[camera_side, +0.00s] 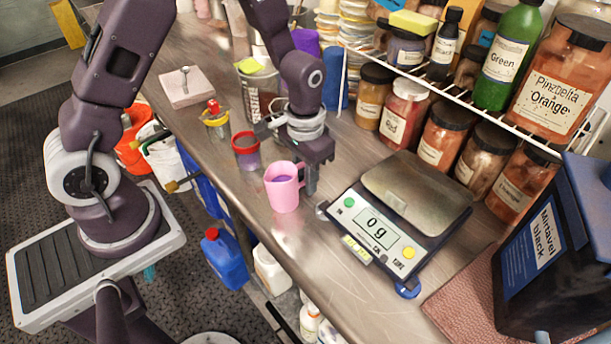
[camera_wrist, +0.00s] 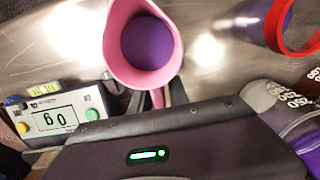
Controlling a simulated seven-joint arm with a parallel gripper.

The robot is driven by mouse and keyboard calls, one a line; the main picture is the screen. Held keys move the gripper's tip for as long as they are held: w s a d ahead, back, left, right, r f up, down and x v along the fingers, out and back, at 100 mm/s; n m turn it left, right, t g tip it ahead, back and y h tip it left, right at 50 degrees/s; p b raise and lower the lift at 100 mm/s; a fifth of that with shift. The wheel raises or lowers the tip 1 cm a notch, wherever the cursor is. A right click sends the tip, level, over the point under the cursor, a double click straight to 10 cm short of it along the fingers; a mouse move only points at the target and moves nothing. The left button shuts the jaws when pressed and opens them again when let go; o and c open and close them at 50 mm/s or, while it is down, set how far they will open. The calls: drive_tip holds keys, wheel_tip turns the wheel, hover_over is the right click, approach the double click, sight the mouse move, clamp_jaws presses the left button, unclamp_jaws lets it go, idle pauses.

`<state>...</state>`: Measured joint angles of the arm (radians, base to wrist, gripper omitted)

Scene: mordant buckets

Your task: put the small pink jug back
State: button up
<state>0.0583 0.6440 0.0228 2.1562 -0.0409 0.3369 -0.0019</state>
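The small pink jug (camera_side: 284,190) stands upright at the bench's front edge, left of the scale; I cannot tell whether its base touches the bench. In the wrist view the jug (camera_wrist: 111,53) shows from above, with purple inside. My gripper (camera_side: 306,180) is low at the jug's handle side. In the wrist view the handle (camera_wrist: 157,98) lies between the fingers of my gripper (camera_wrist: 158,95), with a small gap seeming to show on each side. The fingers look open around the handle, not closed on it.
The scale (camera_side: 418,195) reads 0 g, with its plate empty. A dark blue container (camera_side: 560,265) stands at the right.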

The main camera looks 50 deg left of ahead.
drive_tip(key=shift+o, duration=0.4)
drive_tip(key=shift+r, duration=0.1)
wheel_tip(320, 180, up, 12)
drive_tip(key=shift+r, duration=0.2)
drive_tip(key=s+r+t, duration=0.2)
drive_tip(key=s+r, duration=0.4)
drive_tip(key=s, duration=0.3)
drive_tip(key=s+a+r+t, duration=0.1)
drive_tip(key=s+r+t, duration=0.2)
drive_tip(key=s, duration=0.6)
wheel_tip(320, 180, up, 3)
drive_tip(key=shift+s+a+f+t, duration=0.15)
drive_tip(key=shift+s+a+t, duration=0.05)
drive_tip(key=shift+s+t, duration=0.1)
